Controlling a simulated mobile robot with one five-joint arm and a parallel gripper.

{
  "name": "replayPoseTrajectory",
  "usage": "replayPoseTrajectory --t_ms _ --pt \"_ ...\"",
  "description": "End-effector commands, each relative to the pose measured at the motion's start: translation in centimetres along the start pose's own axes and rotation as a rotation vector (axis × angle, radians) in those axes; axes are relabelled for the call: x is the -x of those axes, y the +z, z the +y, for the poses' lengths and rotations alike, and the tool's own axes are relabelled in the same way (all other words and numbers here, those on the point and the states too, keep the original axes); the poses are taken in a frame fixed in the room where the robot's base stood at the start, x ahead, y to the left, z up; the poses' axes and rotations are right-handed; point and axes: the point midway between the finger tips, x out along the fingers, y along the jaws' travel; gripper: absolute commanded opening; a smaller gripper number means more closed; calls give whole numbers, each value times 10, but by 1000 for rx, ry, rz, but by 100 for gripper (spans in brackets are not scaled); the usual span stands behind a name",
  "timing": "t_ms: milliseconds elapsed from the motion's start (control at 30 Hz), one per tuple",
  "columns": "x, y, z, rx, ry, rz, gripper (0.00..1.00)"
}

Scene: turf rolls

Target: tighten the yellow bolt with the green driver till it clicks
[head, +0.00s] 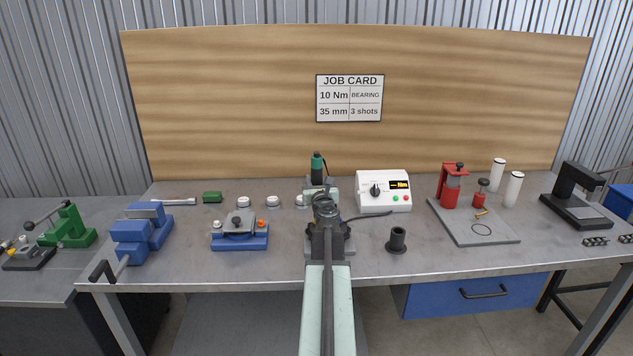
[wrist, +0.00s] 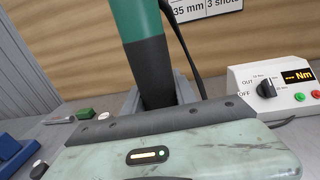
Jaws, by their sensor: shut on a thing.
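The green driver (head: 317,168) has a teal top and a black lower body, and it stands upright at the back middle of the bench. It also shows large and close in the wrist view (wrist: 142,50), leaning slightly there. My gripper (head: 321,190) is around its lower part, with grey finger pieces on both sides in the wrist view; the jaws look shut on it. The driver's lower end is hidden behind my gripper body.
A white torque controller (head: 383,192) stands right of the driver; its display reads dashes and Nm. A black cup (head: 397,240) stands in front of it. A blue clamp fixture (head: 240,240) and a blue vise (head: 140,235) are left. A red press (head: 449,187) stands right.

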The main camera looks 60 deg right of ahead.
Motion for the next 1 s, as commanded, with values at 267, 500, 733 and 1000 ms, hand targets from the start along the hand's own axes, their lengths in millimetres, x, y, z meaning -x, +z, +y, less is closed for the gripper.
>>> replayPoseTrajectory --t_ms 267,500,733,1000 --pt "0 -1 -1 0 -1 0 0" --pt "0 -2 -1 0 -1 0 0" --pt "0 -3 -1 0 -2 0 0" --pt "0 -5 -2 0 -2 0 0"
